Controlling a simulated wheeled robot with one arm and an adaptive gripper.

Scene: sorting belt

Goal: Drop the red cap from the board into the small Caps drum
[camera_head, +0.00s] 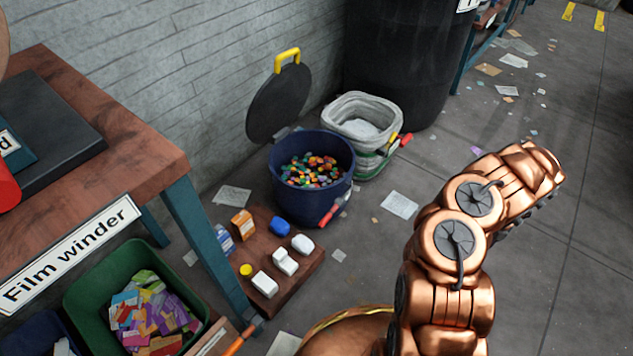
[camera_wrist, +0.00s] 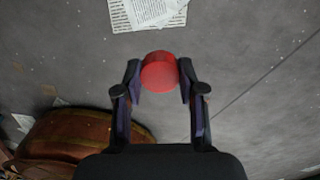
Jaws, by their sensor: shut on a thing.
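The red cap (camera_wrist: 159,71) is held between the two fingertips of my gripper (camera_wrist: 160,80) in the wrist view, with floor below it. My gripper's fingers do not show in the head view; only my copper arm shows at the right, reaching away to the upper right. A small dark blue drum (camera_head: 312,211) full of many-coloured caps stands on the floor at the middle, its black lid (camera_head: 277,104) with a yellow handle tipped open behind it. The brown board (camera_head: 305,271) lies on the floor in front of the drum, bearing white, blue, orange and yellow items.
A bin with a pale liner (camera_head: 360,108) stands behind the drum, beside a tall black drum (camera_head: 402,55). The Film winder table (camera_head: 140,160) and a green crate (camera_head: 75,297) are at left. Scraps litter the open floor (camera_head: 560,240) at right.

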